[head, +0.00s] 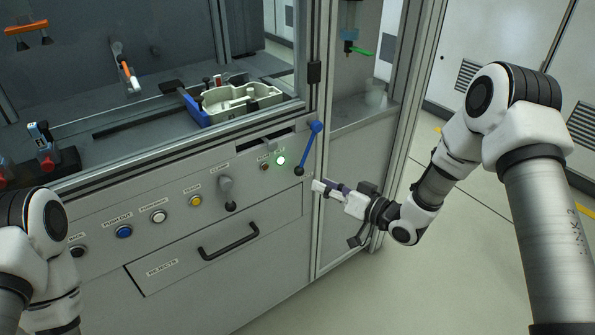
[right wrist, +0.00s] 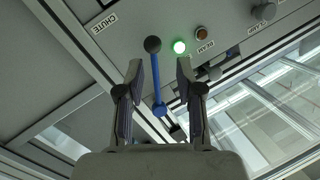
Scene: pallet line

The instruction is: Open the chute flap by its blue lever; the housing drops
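The blue lever (head: 309,146) is on the front panel's right end, with its blue hub at the top and a black knob at its lower end. It also shows in the right wrist view (right wrist: 156,78), its knob lying between and just beyond the fingertips. My right gripper (head: 322,187) is open and empty, just below and right of the knob; its two fingers (right wrist: 159,68) stand apart. A pale housing (head: 240,100) sits in a blue-sided fixture on the deck. A dark slot (head: 264,142) is left of the lever; I cannot make out the flap. My left gripper is out of view.
A green lamp (head: 281,161) is lit beside the lever. A grey clamp handle (head: 227,192) and several buttons line the panel. A rejects drawer (head: 200,262) is below. A frame post (head: 317,210) stands right of the lever. Open floor lies to the right.

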